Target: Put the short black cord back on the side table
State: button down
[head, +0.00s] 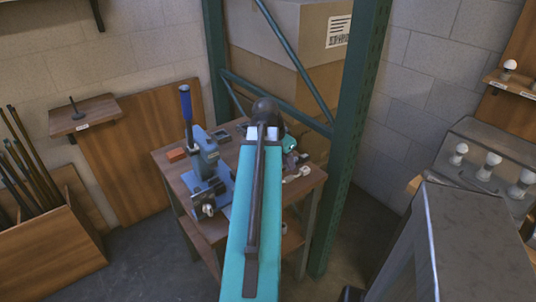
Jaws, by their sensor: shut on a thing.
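The side table (168,161) is a small brown wooden table in the middle of the view, with a lower shelf. My teal arm reaches over it and hides much of its top. My gripper (291,159) shows only in part, small and dark, just right of the arm over the table's right side. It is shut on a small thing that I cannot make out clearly. I cannot pick out the short black cord with certainty. A small pale piece (302,173) shows beside the gripper, near the table's right edge.
A blue press (207,170) with an upright lever stands on the table's left half. A green rack post (352,140) rises close to the table's right. Cardboard boxes (290,40) fill the rack behind. A grey metal cabinet (455,235) stands right.

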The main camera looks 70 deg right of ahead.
jog(key=w+d, duration=0.2)
jog(key=w, duration=0.1)
jog(key=w+d+p, duration=0.1)
jog(key=w+d, duration=0.1)
jog(key=w, duration=0.1)
jog(key=w+d+f+p, duration=0.1)
jog(key=w+d, duration=0.1)
jog(key=w, duration=0.2)
jog(key=shift+d, duration=0.4)
jog(key=shift+w+f, duration=0.1)
jog(key=shift+f, duration=0.1)
jog(key=shift+f+p, duration=0.7)
jog(key=shift+f, duration=0.95)
jog(key=shift+f, duration=0.1)
jog(key=c, duration=2.1)
grip_release()
jog(key=o, duration=0.4)
jog(key=shift+r, duration=0.25)
